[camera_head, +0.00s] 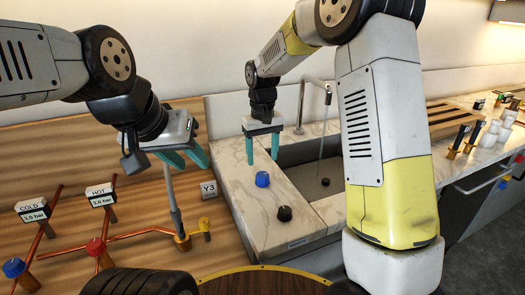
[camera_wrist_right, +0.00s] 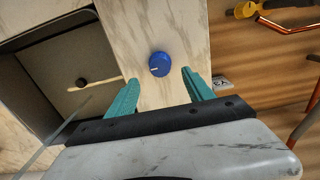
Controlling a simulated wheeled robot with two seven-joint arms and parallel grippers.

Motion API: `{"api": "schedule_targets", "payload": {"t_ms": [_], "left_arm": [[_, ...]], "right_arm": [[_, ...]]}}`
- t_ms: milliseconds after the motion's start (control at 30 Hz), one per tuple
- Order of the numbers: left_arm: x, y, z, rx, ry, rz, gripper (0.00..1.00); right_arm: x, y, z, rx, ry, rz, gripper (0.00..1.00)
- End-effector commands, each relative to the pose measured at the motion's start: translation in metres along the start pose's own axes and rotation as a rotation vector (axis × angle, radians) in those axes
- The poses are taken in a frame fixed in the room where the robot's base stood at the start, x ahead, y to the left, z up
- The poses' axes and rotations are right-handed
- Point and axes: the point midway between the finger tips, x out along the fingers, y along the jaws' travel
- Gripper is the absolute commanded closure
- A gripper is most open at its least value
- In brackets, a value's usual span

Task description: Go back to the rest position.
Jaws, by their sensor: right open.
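My right gripper (camera_head: 262,147) is open and empty above the marble counter, beside the sink. Its two teal fingers show in the right wrist view (camera_wrist_right: 162,97), with a blue knob (camera_wrist_right: 159,64) in the gap beyond them. The blue knob (camera_head: 262,179) stands on the counter below the right gripper, apart from it. My left gripper (camera_head: 186,160) is at the left over the wooden panel, its teal fingers spread around the upper end of a grey lever (camera_head: 174,200). I cannot tell whether the left fingers touch the lever.
A sink (camera_head: 320,180) with a tap (camera_head: 327,90) lies right of the blue knob; a thin stream runs from the tap. Copper pipes with HOT (camera_head: 101,195) and COLD (camera_head: 33,211) gauges are at the left. White cups (camera_head: 488,138) stand far right.

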Motion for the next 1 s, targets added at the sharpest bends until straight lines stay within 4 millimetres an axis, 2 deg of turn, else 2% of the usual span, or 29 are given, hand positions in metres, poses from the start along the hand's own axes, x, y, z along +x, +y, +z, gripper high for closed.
{"api": "schedule_targets", "payload": {"t_ms": [133, 267, 400, 600, 800, 1000], "left_arm": [[0.000, 0.000, 0.000, 0.000, 0.000, 0.000, 0.64], [0.000, 0.000, 0.000, 0.000, 0.000, 0.000, 0.64], [0.000, 0.000, 0.000, 0.000, 0.000, 0.000, 0.64], [0.000, 0.000, 0.000, 0.000, 0.000, 0.000, 0.64], [0.000, 0.000, 0.000, 0.000, 0.000, 0.000, 0.64], [0.000, 0.000, 0.000, 0.000, 0.000, 0.000, 0.64]], "right_arm": [[-0.006, 0.003, 0.004, 0.006, 0.010, -0.003, 0.39], [-0.031, 0.013, 0.020, 0.031, 0.051, -0.015, 0.39], [-0.067, 0.027, 0.052, 0.072, 0.123, -0.034, 0.39], [-0.107, 0.042, 0.105, 0.131, 0.227, -0.057, 0.39], [-0.133, 0.050, 0.161, 0.189, 0.332, -0.071, 0.39], [-0.145, 0.051, 0.216, 0.244, 0.439, -0.078, 0.39]]}}
